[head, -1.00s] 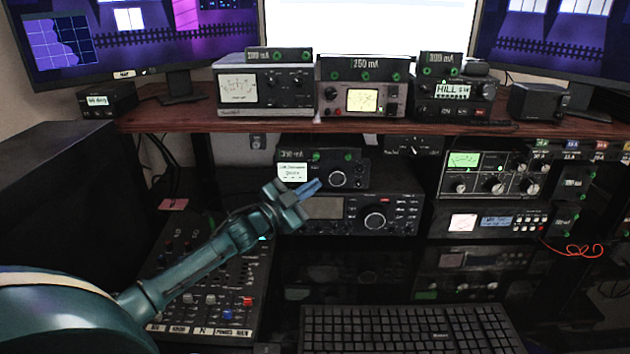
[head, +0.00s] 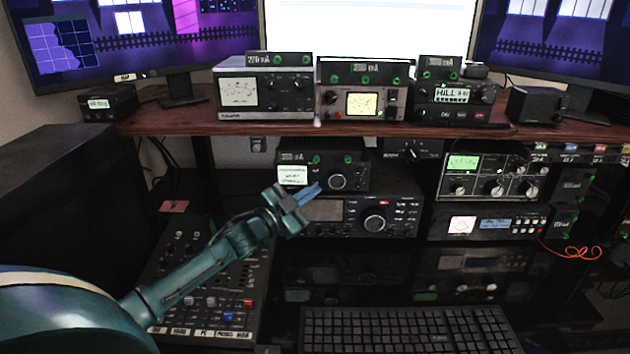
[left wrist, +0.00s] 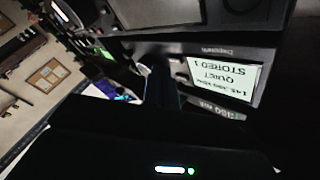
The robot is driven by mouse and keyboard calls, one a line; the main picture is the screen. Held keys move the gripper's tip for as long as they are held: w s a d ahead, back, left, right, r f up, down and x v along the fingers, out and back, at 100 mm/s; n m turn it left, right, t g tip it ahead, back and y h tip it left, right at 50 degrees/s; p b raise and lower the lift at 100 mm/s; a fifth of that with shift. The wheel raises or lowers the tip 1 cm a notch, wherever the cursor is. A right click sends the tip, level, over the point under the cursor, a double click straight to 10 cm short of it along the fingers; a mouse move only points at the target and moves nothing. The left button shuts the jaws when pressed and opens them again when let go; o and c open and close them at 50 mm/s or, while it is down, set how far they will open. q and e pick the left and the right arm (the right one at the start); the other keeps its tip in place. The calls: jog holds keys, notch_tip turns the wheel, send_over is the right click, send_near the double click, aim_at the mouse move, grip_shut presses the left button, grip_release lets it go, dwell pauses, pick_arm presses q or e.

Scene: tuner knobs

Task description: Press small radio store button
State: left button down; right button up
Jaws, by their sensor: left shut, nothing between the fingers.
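The small radio (head: 352,178) is a black box with a white screen and a round knob, standing on top of a larger radio on the shelf below the desk top. In the left wrist view the small radio's screen (left wrist: 222,78) is upside down and reads "QUIET" and "STORED 1". My left gripper (head: 315,190) is shut and empty, its blue fingertips at the lower front of the small radio, below and right of the screen. In the left wrist view the fingers (left wrist: 160,85) are dark beside the radio's face. Contact and the store button cannot be made out. My right gripper is not seen.
The larger radio (head: 375,221) sits directly under the small one. A mixer panel (head: 205,300) with sliders lies below my left arm. A keyboard (head: 405,330) is at the front. More radios stand on the wooden shelf (head: 200,125) above and at right.

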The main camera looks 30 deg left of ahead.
pick_arm(q)
jog(key=shift+s+d, duration=0.1)
jog(key=s+d+p, duration=0.1)
jog(key=s+p, duration=0.1)
jog(key=s, duration=0.1)
jog(key=s+d+p, duration=0.1)
jog(key=shift+s+d, duration=0.15)
jog(key=shift+d, duration=0.15)
dwell(1.0)
